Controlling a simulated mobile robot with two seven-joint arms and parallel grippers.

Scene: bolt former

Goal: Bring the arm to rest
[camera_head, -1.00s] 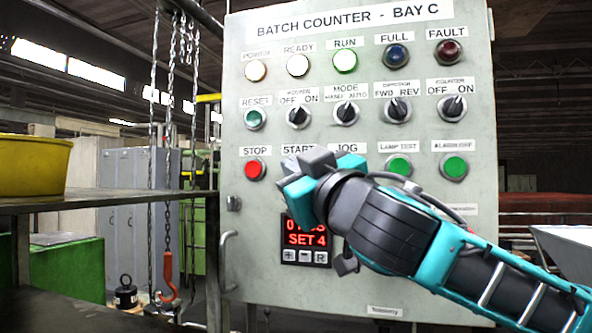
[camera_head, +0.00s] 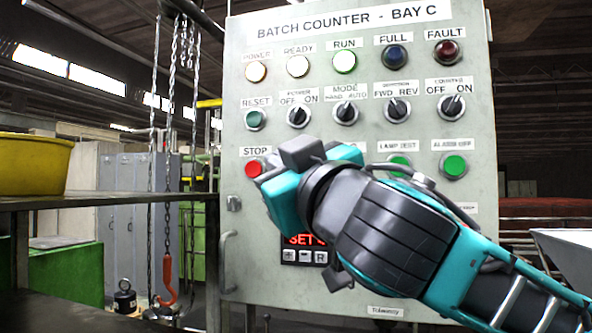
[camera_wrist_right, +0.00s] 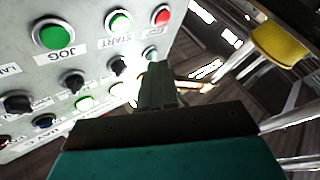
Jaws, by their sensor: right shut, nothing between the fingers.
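My right gripper (camera_head: 282,170) is in front of the batch counter panel (camera_head: 270,218), close to the red STOP button (camera_head: 253,168). Its fingers are shut with nothing between them. In the right wrist view the shut fingers (camera_wrist_right: 157,85) point toward the panel's edge. That view also shows the green JOG button (camera_wrist_right: 53,35), the green START button (camera_wrist_right: 118,22) and the red STOP button (camera_wrist_right: 161,16). In the head view my right arm hides START, JOG and much of the red display (camera_head: 300,240). I cannot tell whether the fingers touch the panel. My left gripper is not in view.
Selector knobs (camera_head: 345,112) and lamps (camera_head: 344,61) fill the upper panel; POWER, READY and RUN look lit. A metal shelf (camera_head: 110,199) with a yellow tub (camera_head: 32,165) stands at the left. Chains and an orange hook (camera_head: 167,285) hang beside the panel.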

